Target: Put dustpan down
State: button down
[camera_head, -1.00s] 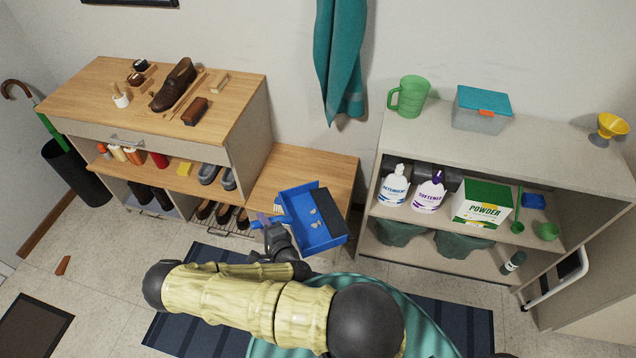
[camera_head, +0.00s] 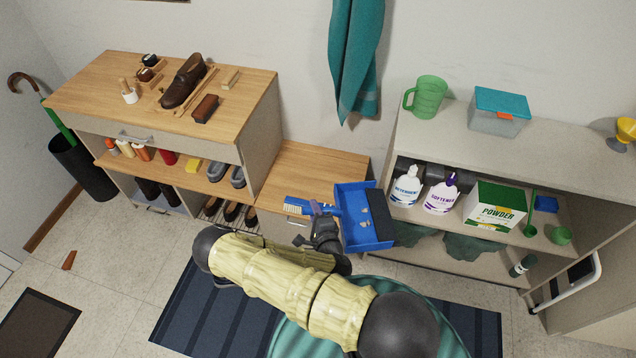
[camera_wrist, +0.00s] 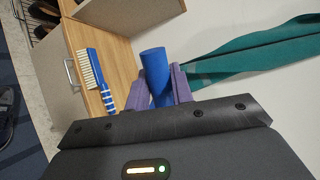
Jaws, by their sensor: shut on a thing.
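The blue dustpan (camera_head: 352,222) has a dark strip along its right side and a few small grey bits inside. My gripper (camera_head: 317,209) is shut on its handle. In the wrist view the blue handle (camera_wrist: 155,72) stands between the purple fingers of my gripper (camera_wrist: 165,85); the pan is out of that view. In the head view the dustpan overlaps the right front of the low wooden bench (camera_head: 320,165) and the edge of the right shelf unit. Its height and any contact with them cannot be told.
A brush (camera_head: 294,205) with white bristles and a blue handle lies on the bench; the wrist view shows it too (camera_wrist: 90,70). A shoe cabinet (camera_head: 262,115) stands left, a shelf unit (camera_head: 420,145) right. A teal towel (camera_head: 353,60) hangs behind. The bench's back part is bare.

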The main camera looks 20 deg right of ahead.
dwell(0.3)
jog(key=w+a+f+m+h+b, duration=0.2)
jog(key=w+a+f+h+b, duration=0.1)
jog(key=a+f+b, duration=0.5)
jog(key=w+a+f+m+g+h+b, duration=0.1)
jog(key=w+a+f+m+h+b, duration=0.1)
jog(key=a+f+b, duration=0.5)
notch_tip(320, 180, down, 7)
jog(key=w+h+b, duration=0.1)
jog(key=w+b, duration=0.1)
jog(key=b, duration=0.3)
jog(key=shift+w+a+b, duration=0.25)
jog(key=shift+a+b, duration=0.1)
jog(key=shift+b, duration=0.05)
